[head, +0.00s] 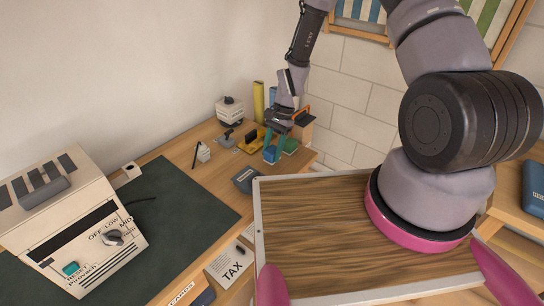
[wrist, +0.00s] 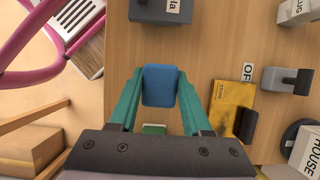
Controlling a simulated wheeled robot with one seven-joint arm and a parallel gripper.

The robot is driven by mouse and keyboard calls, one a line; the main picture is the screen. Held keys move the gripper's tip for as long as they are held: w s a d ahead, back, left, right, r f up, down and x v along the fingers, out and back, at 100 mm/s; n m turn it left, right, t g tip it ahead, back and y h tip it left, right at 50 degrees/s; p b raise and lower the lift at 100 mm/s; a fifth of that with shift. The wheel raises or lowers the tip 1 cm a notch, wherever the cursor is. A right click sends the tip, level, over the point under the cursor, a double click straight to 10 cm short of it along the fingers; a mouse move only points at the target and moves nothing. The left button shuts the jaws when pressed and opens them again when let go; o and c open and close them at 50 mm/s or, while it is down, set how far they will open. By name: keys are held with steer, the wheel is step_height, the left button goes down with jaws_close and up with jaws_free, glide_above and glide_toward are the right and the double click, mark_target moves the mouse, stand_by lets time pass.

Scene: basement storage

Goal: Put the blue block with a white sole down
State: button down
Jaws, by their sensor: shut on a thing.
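The blue block (wrist: 160,86) is between the two teal fingers of my gripper (wrist: 160,104) in the wrist view, its blue top facing the camera. In the head view my gripper (head: 272,148) is over the far right end of the wooden desk (head: 213,180), with the blue block (head: 270,155) low between its fingertips. The gripper is shut on the block. The white sole is not visible, and I cannot tell whether the block touches the desk. A green item (head: 290,146) is just right of the block; part of it shows below the block in the wrist view (wrist: 154,129).
A yellow item with a black handle (wrist: 232,105) and a grey handled item (wrist: 287,79) lie beside the gripper. A dark grey box (head: 245,180) stands nearer. A white device (head: 230,111) and yellow cylinder (head: 258,101) stand behind. Bare wood surrounds the block on the left.

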steer(key=shift+f, duration=1.15)
steer(key=shift+f, duration=0.15)
steer(key=shift+c, duration=1.7)
jaws_free()
